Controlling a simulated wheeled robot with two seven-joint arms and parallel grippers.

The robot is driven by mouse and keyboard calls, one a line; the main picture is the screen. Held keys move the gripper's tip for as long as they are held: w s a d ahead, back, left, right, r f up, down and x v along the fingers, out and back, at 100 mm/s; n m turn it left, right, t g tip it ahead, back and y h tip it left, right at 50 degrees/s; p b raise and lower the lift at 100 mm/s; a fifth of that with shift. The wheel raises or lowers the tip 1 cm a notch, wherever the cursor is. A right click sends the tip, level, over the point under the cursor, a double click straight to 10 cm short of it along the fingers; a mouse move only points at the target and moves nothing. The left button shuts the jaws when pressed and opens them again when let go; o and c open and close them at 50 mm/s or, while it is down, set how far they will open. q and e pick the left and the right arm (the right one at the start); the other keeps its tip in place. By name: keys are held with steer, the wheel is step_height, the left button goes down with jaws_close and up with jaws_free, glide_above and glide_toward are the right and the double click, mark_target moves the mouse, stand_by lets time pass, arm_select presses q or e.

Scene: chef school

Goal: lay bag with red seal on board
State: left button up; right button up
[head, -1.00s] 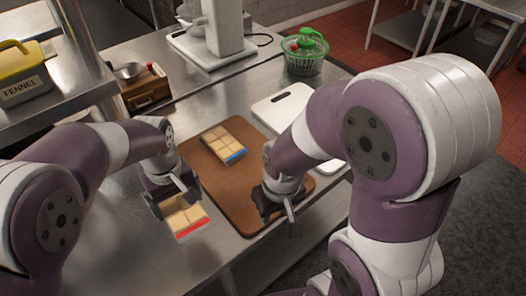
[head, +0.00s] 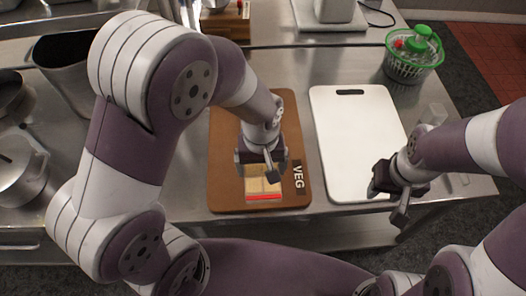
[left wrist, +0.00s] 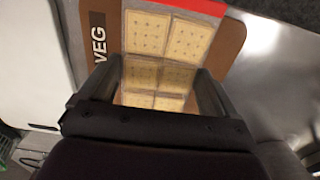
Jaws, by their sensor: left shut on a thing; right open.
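The bag with the red seal (head: 262,187) is clear, with pale square pieces inside. It is over the near part of the brown board (head: 226,188), left of the VEG label (head: 299,177); whether it touches the board I cannot tell. My left gripper (head: 262,158) is shut on the bag's far end. In the left wrist view the bag (left wrist: 165,50) sits between the two fingers (left wrist: 160,88), with its red seal away from the gripper and brown board (left wrist: 228,42) around it. My right gripper (head: 399,193) is open and empty at the white board's near right corner.
A white board (head: 352,135) lies right of the brown one. A green-lidded spinner (head: 413,55) stands at the back right. Pots (head: 20,170) and a dark metal container (head: 65,65) are at the left. My left arm hides part of the brown board.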

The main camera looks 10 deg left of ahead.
arm_select(q)
steer(key=w+f, duration=0.1)
steer(key=w+a+f, duration=0.1)
steer(key=w, duration=0.1)
steer(key=w+a+f, duration=0.1)
steer(key=w, duration=0.1)
steer(key=shift+p, duration=0.35)
steer(key=shift+a+f, duration=0.1)
steer(key=shift+f, duration=0.3)
step_height(320, 180, down, 3)
steer(key=shift+r+p, duration=0.1)
steer(key=shift+p, duration=0.3)
steer(key=shift+f, duration=0.4)
